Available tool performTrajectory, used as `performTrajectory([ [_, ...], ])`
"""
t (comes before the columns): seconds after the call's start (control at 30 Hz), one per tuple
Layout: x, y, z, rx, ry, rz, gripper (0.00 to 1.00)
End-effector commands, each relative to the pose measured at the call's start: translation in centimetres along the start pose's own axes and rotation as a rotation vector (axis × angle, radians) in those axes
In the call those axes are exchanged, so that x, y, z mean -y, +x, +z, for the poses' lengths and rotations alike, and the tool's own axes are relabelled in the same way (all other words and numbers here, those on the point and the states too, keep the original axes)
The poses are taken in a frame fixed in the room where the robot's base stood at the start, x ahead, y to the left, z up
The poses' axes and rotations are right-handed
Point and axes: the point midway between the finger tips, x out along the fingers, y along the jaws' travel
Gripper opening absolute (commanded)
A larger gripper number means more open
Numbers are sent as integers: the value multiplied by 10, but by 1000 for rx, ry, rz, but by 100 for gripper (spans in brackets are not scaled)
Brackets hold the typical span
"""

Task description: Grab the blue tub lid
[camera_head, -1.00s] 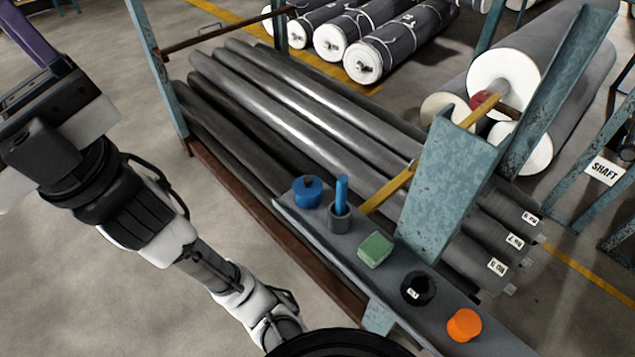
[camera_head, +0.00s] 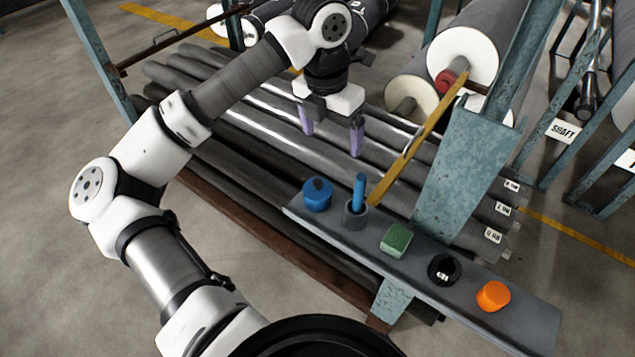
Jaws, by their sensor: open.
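The blue tub (camera_head: 317,198) stands upright at the left end of a narrow grey shelf. Its blue lid (camera_head: 318,184) is on top, with a small dark knob-like part in the middle. My gripper (camera_head: 332,143) has two purple fingers pointing down, spread apart with nothing between them. In the picture it is above the tub and lid, over the grey rolls, and apart from them.
To the tub's right on the shelf (camera_head: 530,322) are a grey cup (camera_head: 355,215) holding a blue stick, a green block (camera_head: 396,240), a black ring-shaped roll (camera_head: 443,270) and an orange cylinder (camera_head: 493,296). A teal post (camera_head: 465,170) and yellow bar (camera_head: 418,138) rise behind.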

Motion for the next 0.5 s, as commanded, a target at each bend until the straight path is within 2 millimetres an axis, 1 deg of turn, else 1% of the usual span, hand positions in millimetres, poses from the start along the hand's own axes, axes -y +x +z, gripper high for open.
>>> performTrajectory([
  [0.03, -9, 4, -5, -35, -21, 35, 87],
  [0.1, -16, 10, -9, -63, -37, 60, 87],
  [0.17, -19, 18, -11, -71, -41, 67, 87],
  [0.4, -20, 65, -14, -69, -38, 61, 87],
  [0.5, -22, 80, -14, -67, -38, 62, 87],
])
